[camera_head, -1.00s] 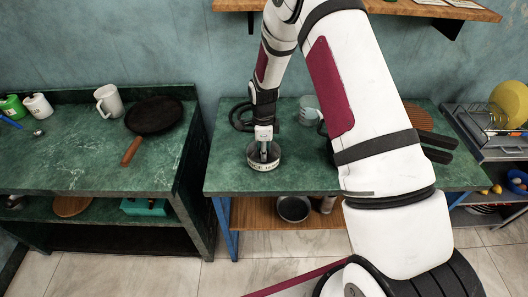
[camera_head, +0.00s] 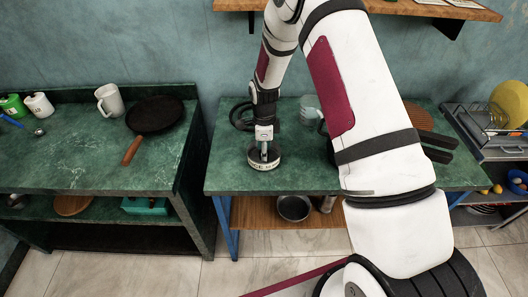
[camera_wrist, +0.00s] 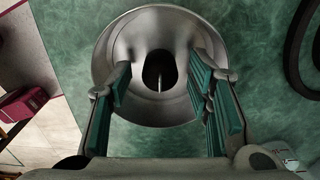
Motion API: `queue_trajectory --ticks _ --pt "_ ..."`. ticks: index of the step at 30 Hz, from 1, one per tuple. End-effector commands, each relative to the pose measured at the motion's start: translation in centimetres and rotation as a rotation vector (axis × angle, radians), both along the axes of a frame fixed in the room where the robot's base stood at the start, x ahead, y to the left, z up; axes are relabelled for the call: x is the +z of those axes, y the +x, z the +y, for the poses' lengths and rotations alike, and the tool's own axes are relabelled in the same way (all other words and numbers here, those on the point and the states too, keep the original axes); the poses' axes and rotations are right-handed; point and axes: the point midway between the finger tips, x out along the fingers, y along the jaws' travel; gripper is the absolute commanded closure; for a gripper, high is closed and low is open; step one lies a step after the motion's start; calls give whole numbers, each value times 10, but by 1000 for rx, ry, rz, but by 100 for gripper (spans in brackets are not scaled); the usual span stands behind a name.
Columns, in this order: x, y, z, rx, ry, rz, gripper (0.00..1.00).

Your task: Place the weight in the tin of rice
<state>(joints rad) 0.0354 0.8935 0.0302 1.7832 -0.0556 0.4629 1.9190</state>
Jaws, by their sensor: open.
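A low round tin (camera_head: 264,166) with a pale lettered band stands on the green counter in the head view. My gripper (camera_wrist: 160,82) points straight down over it, with the fingers at or inside its rim. The fingers are open, one on each side of a smooth grey metal form with a dark opening (camera_wrist: 158,70). This form may be the weight; I cannot tell for sure. No rice can be made out.
A left counter (camera_head: 70,165) holds a pan (camera_head: 155,114) and a mug (camera_head: 109,100). A dish rack (camera_head: 490,125) is at far right. The counter left of the tin is clear.

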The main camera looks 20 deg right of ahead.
Motion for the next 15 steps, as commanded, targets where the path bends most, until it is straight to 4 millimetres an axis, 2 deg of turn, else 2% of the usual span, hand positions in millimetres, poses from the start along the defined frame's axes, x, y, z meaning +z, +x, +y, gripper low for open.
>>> queue_trajectory --ticks 9,15 --pt "61 2 1 2 -1 -5 54" --pt "95 1 1 1 0 -3 54"
